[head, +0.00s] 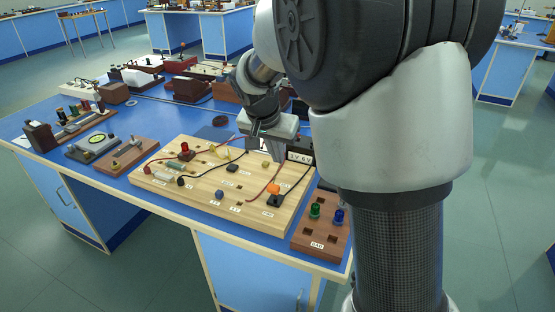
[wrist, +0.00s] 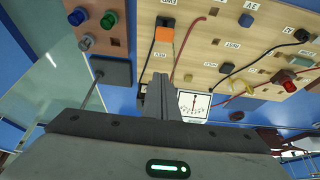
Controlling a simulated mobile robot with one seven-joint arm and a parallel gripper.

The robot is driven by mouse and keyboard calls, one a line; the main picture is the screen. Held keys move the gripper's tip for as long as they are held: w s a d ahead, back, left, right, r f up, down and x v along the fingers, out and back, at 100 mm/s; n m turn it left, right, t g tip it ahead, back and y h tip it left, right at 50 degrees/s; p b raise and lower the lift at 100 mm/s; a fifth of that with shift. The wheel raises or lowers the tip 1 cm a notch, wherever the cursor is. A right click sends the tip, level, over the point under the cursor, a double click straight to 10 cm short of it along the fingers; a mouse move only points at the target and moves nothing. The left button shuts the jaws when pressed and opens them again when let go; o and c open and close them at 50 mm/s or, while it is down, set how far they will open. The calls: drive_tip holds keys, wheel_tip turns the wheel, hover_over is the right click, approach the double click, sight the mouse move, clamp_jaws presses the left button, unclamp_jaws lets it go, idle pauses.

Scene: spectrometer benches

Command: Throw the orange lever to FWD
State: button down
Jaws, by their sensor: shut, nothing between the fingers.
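The orange lever (head: 273,189) stands on a black base near the right front of the wooden board (head: 165,205). In the wrist view the orange lever (wrist: 165,35) shows at the top centre, with part of its black base beyond it. My gripper (wrist: 158,80) is shut and empty; its fingers point toward the lever, with a gap between them in the picture. In the head view my gripper (head: 275,148) is above the back right of the board, behind the lever.
A meter with a white dial (wrist: 194,104) is close beside my fingers. A brown block with green and blue knobs (head: 320,234) lies right of the board.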

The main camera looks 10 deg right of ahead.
drive_tip(key=s+a+r, duration=0.2)
drive_tip(key=s+r, duration=0.1)
drive_tip(key=r, duration=0.2)
drive_tip(key=shift+s+p, duration=0.2)
drive_tip(key=shift+p, duration=0.1)
